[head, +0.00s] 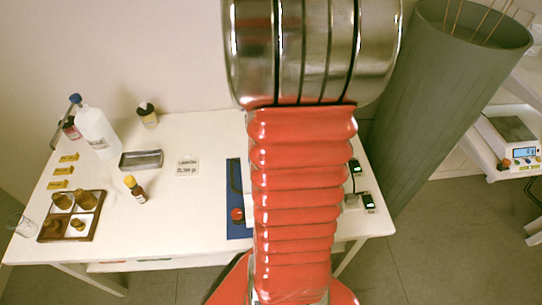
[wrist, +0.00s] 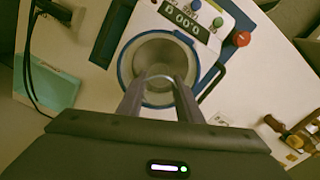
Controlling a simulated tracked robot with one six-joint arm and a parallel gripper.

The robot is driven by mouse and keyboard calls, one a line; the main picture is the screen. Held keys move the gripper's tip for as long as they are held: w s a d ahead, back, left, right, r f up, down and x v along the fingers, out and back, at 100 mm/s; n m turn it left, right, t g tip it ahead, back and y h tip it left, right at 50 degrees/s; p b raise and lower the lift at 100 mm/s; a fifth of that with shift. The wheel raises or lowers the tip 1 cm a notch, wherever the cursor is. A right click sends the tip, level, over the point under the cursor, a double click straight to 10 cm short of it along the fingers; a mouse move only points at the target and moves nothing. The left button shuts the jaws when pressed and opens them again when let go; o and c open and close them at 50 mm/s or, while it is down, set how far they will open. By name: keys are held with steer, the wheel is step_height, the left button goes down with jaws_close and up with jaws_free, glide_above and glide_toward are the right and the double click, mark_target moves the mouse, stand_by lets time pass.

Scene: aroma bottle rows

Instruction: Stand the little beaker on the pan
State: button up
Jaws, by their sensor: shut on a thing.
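In the wrist view my gripper (wrist: 161,82) is shut on a small clear glass beaker (wrist: 158,92), whose pale rim shows between the fingertips. The beaker is over the round grey pan (wrist: 150,50) of a balance (wrist: 205,40) with a numeric display, coloured buttons and a red knob. I cannot tell whether the beaker's base touches the pan. In the head view my arm hides the gripper, the beaker and most of the balance; only a blue edge (head: 234,175) and the red knob (head: 237,214) show.
A wooden rack (head: 72,238) with brown bottles, a clear glass (head: 20,225), a white bottle (head: 97,130), a metal tray (head: 141,160) and a small brown bottle (head: 135,190) stand left on the table. Another scale (head: 510,135) is on the right bench.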

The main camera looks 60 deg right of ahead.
steer(key=shift+f, duration=1.85)
steer(key=o, duration=1)
step_height(320, 180, up, 12)
steer(key=shift+r, duration=0.1)
